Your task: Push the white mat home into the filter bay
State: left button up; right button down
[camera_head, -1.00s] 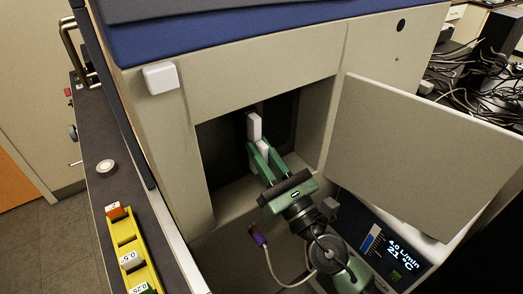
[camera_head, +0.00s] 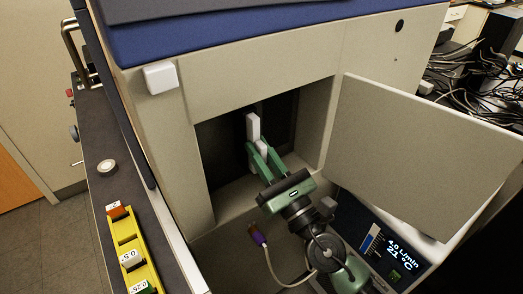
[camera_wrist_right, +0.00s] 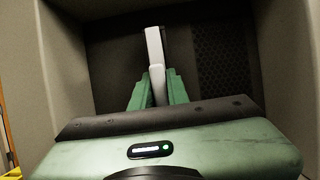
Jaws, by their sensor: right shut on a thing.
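The white mat (camera_head: 253,127) shows as a narrow white slab, seen nearly edge-on, inside the dark filter bay (camera_head: 222,147). My right gripper (camera_head: 258,153) reaches into the bay and is shut on the near end of the white mat. In the right wrist view the mat (camera_wrist_right: 155,50) stands upright between the green fingers (camera_wrist_right: 157,92) and extends away from me toward the bay's dark back. How deep its far end sits cannot be told. My left gripper is not in view.
The bay's door (camera_head: 425,150) stands open on the right. A display panel (camera_head: 385,250) is below it. A yellow holder with labelled blocks (camera_head: 133,245) lies on the left ledge. A dark perforated panel (camera_wrist_right: 222,60) is at the bay's back right.

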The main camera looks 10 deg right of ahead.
jog(key=shift+s+d, duration=0.1)
jog(key=shift+s, duration=0.1)
jog(key=shift+s+d+b, duration=0.2)
jog(key=shift+s+d, duration=0.05)
jog(key=shift+s, duration=0.4)
jog(key=shift+s+d+b, duration=0.2)
jog(key=shift+s+b, duration=0.05)
jog(key=shift+s, duration=0.4)
jog(key=shift+s+d+b, duration=0.2)
jog(key=shift+s+d, duration=0.05)
jog(key=shift+s, duration=0.4)
jog(key=c, duration=2)
grip_release()
grip_shut()
jog(key=shift+s+d, duration=0.1)
jog(key=shift+s, duration=0.1)
jog(key=shift+w+a+p, duration=0.1)
jog(key=shift+w+a, duration=0.2)
jog(key=shift+w, duration=0.5)
jog(key=shift+w+a+p, duration=0.15)
jog(key=shift+w+a, duration=0.15)
jog(key=shift+w, duration=0.45)
jog(key=shift+w+a+p, duration=0.1)
jog(key=shift+w+a, duration=0.2)
jog(key=shift+w, duration=0.5)
